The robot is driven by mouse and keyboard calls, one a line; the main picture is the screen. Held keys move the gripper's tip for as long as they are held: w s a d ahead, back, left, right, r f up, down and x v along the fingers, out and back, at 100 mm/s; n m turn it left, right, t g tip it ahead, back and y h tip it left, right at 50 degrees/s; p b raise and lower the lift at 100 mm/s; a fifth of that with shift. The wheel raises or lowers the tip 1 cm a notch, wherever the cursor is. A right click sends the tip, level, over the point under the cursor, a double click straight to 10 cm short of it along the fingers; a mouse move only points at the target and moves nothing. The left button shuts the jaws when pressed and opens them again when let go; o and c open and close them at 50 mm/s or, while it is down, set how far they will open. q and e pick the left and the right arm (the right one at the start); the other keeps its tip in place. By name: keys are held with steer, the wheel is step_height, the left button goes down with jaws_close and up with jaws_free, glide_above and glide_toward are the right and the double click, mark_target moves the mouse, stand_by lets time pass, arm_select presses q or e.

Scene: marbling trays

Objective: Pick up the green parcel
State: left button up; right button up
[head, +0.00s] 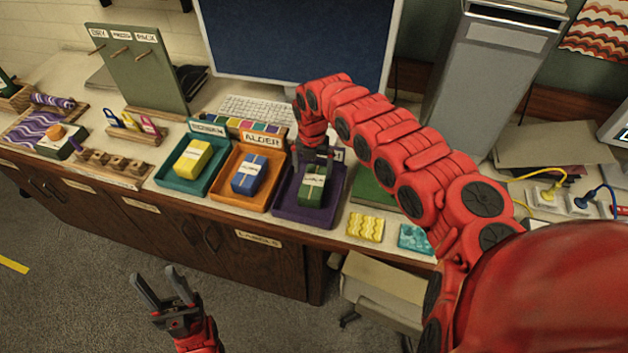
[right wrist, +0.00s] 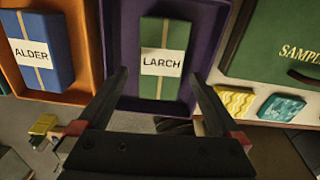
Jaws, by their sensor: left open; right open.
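The green parcel (head: 313,186) has a pale band and a white label; the right wrist view shows it (right wrist: 166,34) with the label LARCH. It lies in the purple tray (head: 303,222), which is also in the right wrist view (right wrist: 208,30). My right gripper (head: 316,157) is over the purple tray, above the parcel. Its open fingers (right wrist: 157,78) point at the parcel, one toward each side, with nothing held. Whether they touch it I cannot tell. My left gripper (head: 155,273) is open and empty, low in front of the bench.
A blue parcel (head: 249,172) lies in the orange tray (head: 238,202), a yellow parcel (head: 191,160) in the teal tray (head: 178,189). Yellow (head: 366,227) and teal (head: 414,238) patterned pieces lie right of the purple tray. A monitor (head: 300,40) stands behind.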

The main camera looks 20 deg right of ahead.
mark_target(312, 182)
steer(key=shift+s+f, duration=0.1)
steer(key=shift+f, duration=0.8)
steer(key=shift+a+f+p, duration=0.1)
steer(key=shift+f+p, duration=0.3)
steer(key=shift+p, duration=0.2)
step_height(312, 182, down, 3)
steer(key=shift+f+p, duration=0.2)
steer(key=shift+p, duration=0.35)
steer(key=shift+d+f, duration=0.2)
steer(key=shift+f, duration=0.35)
steer(key=shift+c, duration=0.2)
steer(key=c, duration=1.4)
steer(key=shift+c, duration=0.4)
steer(key=shift+r, duration=0.15)
